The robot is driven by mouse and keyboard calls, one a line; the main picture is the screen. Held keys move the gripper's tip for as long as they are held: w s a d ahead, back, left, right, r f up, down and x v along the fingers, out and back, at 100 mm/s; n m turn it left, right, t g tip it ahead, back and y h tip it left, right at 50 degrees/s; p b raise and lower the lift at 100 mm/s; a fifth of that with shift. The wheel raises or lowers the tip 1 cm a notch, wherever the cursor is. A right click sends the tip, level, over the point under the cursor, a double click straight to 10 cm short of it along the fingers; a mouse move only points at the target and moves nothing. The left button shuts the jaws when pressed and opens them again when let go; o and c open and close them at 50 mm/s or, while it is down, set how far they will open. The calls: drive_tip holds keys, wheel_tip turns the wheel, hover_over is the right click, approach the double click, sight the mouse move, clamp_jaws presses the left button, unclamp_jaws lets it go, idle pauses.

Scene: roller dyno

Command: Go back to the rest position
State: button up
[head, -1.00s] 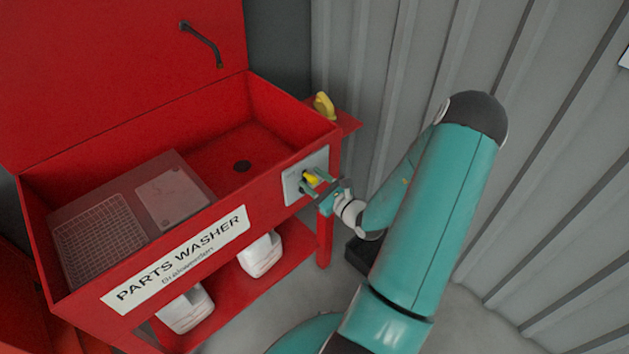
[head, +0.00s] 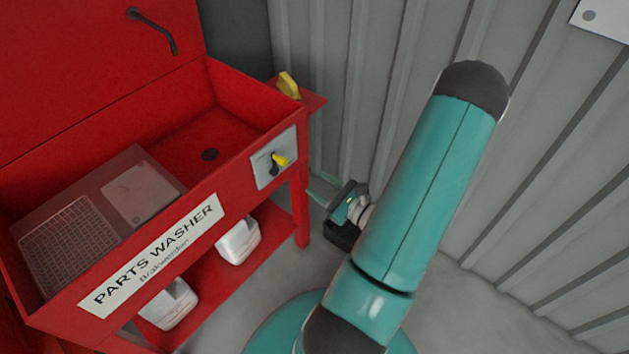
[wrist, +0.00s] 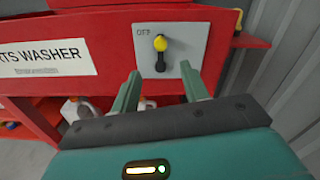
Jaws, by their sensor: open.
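My gripper (head: 322,191) is open and empty, held in the air to the right of the red parts washer (head: 240,185). In the wrist view my gripper (wrist: 160,88) has its two green fingers spread apart, pointing toward the washer's grey switch plate (wrist: 196,42). A switch with a yellow tip (head: 279,160) and a dark lever sits on that plate. In the wrist view the yellow tip (wrist: 160,43) is up, and the word OFF is readable at the plate's upper left. The fingers are apart from the switch.
A yellow object (head: 288,85) lies on the washer's right side shelf. White jugs (head: 238,241) stand on the lower shelf. A corrugated grey wall (head: 330,80) closes the right and back.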

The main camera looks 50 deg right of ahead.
idle(0.5)
drive_tip(key=w+a+r+n+g+y, duration=0.2)
drive_tip(key=a+r+n+g+y, duration=0.4)
drive_tip(key=a+n, duration=0.4)
drive_tip(key=w+a+r+n+g+y, duration=0.2)
drive_tip(key=a+r+n+g+y, duration=0.25)
drive_tip(key=a+n+g, duration=0.55)
drive_tip(key=s+a+r+n+t+h, duration=0.1)
drive_tip(key=s+a+r+n+h, duration=0.2)
drive_tip(key=r, duration=0.5)
drive_tip(key=s+a+r+n+t+h, duration=0.2)
drive_tip(key=s+a+r+n+h, duration=0.1)
drive_tip(key=a+r+n+h, duration=0.3)
wheel_tip(320, 180, up, 2)
drive_tip(key=n+h, duration=0.2)
drive_tip(key=n, duration=0.2)
drive_tip(key=shift+a+t, duration=0.15)
drive_tip(key=shift+t, duration=0.15)
